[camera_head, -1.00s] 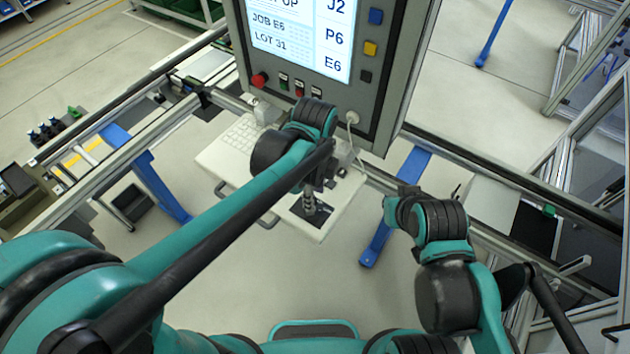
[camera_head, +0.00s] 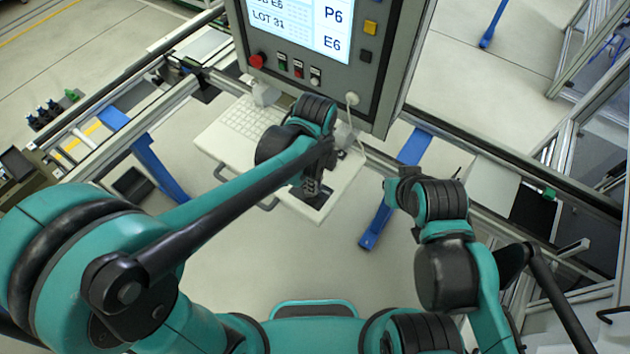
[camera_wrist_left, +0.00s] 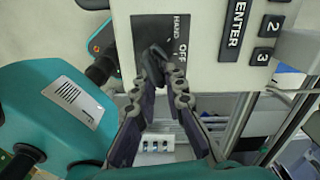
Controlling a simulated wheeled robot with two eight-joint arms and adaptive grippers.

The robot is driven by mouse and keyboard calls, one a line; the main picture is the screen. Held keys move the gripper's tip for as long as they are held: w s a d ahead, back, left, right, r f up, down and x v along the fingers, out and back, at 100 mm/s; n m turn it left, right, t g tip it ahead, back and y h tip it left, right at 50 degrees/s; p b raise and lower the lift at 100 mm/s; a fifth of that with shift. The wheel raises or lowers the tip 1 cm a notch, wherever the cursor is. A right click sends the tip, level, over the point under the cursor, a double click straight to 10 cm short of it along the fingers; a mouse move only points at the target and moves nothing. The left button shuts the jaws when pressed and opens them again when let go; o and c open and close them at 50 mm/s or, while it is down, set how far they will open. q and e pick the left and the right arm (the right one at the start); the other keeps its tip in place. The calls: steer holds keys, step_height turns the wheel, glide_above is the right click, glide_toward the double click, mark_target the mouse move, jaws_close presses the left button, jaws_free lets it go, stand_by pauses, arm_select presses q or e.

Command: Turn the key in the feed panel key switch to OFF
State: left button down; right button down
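The feed panel (camera_head: 218,138) is a pale shelf with a keypad, below the screen box in the head view. The black key (camera_wrist_left: 157,52) stands at this plate, partly hidden by the fingers. My left gripper (camera_wrist_left: 161,68) has its fingertips drawn together on the key. In the head view my left gripper (camera_head: 311,186) points down at the plate's position. My right gripper (camera_head: 391,190) hangs to the right, apart from the panel; its fingers are too small to read.
The screen box (camera_head: 385,75) with a red button (camera_head: 256,61) and small switches rises just behind the panel. Rails run left and right of it, with a blue leg (camera_head: 396,190) at the right.

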arm_select(q)
steer(key=shift+w, duration=0.1)
steer(key=shift+a+m, duration=0.15)
steer(key=shift+m, duration=0.85)
steer(key=c, duration=1.9)
jaws_free()
steer(key=shift+s+m, duration=0.2)
steer(key=shift+m, duration=0.3)
steer(key=shift+c, duration=0.2)
steer(key=o, duration=0.4)
steer(key=shift+a, duration=0.1)
steer(key=shift+c, duration=0.2)
steer(key=shift+w, duration=0.2)
steer(key=o, duration=0.5)
steer(key=shift+s, duration=0.15)
steer(key=shift+r, duration=0.1)
